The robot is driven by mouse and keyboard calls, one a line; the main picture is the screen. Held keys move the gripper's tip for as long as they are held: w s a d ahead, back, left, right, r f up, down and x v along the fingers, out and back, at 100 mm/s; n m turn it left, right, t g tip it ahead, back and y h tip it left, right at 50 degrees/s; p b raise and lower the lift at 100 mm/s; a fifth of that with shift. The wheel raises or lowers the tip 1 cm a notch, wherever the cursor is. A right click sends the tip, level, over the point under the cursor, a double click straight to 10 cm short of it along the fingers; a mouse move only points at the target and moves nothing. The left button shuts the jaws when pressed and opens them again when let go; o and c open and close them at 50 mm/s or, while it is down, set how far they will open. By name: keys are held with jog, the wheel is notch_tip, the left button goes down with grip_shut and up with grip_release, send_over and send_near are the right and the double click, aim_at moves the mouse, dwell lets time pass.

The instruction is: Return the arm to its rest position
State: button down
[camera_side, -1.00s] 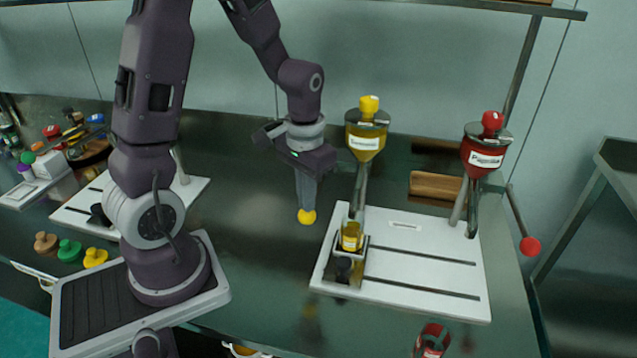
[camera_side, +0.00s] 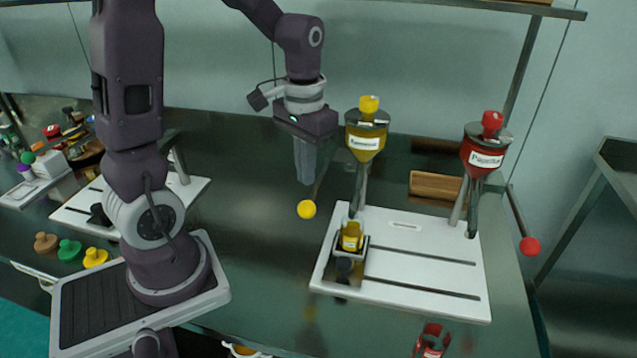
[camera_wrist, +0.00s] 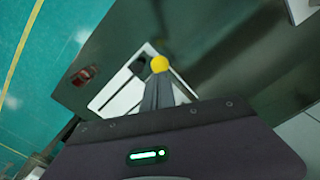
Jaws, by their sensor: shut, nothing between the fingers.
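My gripper (camera_side: 305,180) hangs in the air, pointing down, left of the yellow hopper (camera_side: 365,140). Its fingers are shut with nothing between them. A yellow ball knob (camera_side: 307,209) is below the fingertips in the side view, with a gap between them. In the wrist view the closed fingers (camera_wrist: 158,85) point towards the yellow knob (camera_wrist: 160,64).
A white base plate (camera_side: 420,262) carries the yellow hopper, a red hopper (camera_side: 483,150) and a holder with a small yellow jar (camera_side: 351,237). A red knob (camera_side: 530,246) sticks out at the right. A red-labelled container (camera_side: 432,340) stands in front.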

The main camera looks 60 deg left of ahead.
jog(key=s+d+r+m+t, duration=0.3)
jog(key=s+d+r+t, duration=0.2)
jog(key=s+d+r, duration=0.4)
jog(key=s+r, duration=0.1)
jog(key=s, duration=0.2)
jog(key=shift+s+d+t, duration=0.25)
jog(key=shift+t, duration=0.05)
jog(key=shift+r, duration=0.15)
dwell(0.9)
